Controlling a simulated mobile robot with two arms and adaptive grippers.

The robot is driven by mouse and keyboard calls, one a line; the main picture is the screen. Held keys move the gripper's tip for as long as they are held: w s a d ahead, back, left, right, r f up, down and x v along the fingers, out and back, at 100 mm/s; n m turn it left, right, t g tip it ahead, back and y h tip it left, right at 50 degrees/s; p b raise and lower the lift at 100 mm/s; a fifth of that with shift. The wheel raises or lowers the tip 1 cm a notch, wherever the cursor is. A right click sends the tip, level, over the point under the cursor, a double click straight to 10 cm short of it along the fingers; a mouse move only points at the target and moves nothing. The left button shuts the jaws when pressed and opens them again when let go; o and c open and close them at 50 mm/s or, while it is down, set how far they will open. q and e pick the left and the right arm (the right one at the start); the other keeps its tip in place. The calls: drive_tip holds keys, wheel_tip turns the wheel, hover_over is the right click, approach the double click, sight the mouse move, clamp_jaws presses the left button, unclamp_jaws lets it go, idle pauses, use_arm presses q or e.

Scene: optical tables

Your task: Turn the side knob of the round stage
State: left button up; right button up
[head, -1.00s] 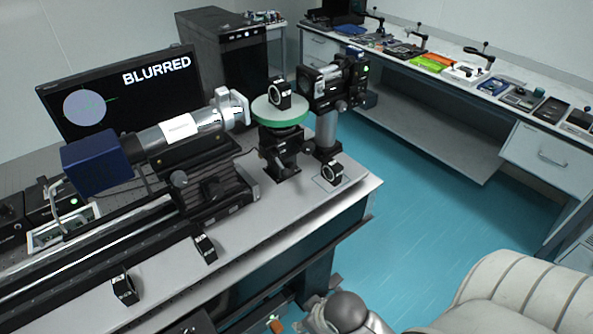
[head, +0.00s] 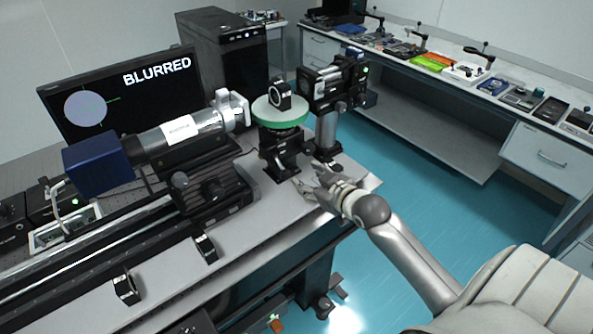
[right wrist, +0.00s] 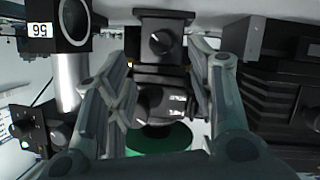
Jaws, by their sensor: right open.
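The round stage (head: 280,114) has a pale top and a green rim, on a black stand at the right end of the optical table. A black ring-shaped mount (head: 279,94) stands on it. In the right wrist view, its green disc (right wrist: 160,138) shows low in the picture, partly hidden. A round dark knob (right wrist: 160,42) shows on the black stand there; I cannot tell if it is the side knob. My right gripper (head: 308,178) is open, just right of and in front of the stand. My left gripper is not in view.
The monitor (head: 140,95) reads BLURRED. A camera tube (head: 180,128) lies left of the stage, and a post-mounted device (head: 335,85) stands close at right. Small black mounts (head: 206,248) stand near the table's front edge. The blue floor (head: 450,195) at right is clear.

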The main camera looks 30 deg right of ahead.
sight(294, 170)
drive_tip(key=p+x, duration=0.1)
drive_tip(key=x, duration=0.6)
drive_tip(key=shift+w+f, duration=0.2)
drive_tip(key=shift+w, duration=0.1)
drive_tip(key=c, duration=1)
